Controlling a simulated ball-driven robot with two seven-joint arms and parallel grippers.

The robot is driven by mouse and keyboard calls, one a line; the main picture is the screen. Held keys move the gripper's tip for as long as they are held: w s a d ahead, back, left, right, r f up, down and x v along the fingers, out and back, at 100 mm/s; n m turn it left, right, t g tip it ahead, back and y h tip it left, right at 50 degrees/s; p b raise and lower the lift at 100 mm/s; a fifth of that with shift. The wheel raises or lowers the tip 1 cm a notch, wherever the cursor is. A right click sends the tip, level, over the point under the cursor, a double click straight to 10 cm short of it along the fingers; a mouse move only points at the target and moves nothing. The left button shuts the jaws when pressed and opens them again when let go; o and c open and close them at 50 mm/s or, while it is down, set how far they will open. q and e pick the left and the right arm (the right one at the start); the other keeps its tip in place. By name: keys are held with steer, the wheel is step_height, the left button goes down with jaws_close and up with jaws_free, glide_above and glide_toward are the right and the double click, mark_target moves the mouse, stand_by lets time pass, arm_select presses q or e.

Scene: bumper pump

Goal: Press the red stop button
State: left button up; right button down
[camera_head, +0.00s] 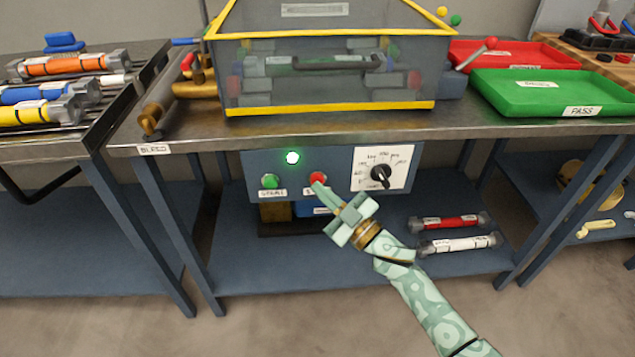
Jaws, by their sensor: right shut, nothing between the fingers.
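The red stop button (317,177) sits on the blue-grey control panel (335,163) under the table's front edge, between a green start button (270,181) and a dial (381,173). A green lamp (292,157) glows above the buttons. My right gripper (320,188) is shut and empty, with its fingertips at the lower edge of the red button in the picture. I cannot tell whether the tips touch it. The fingers partly cover the button's label. My left gripper is not in view.
A clear yellow-edged guard box (330,75) stands on the metal table above the panel. A green tray (550,93) and a red tray (510,55) are at the right. Red and white cylinders (455,243) lie on the lower shelf. Table legs stand either side.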

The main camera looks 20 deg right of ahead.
steer(key=shift+w, duration=0.15)
steer(key=shift+s+a+p, duration=0.2)
steer(key=shift+s+p, duration=0.25)
steer(key=shift+s, duration=0.45)
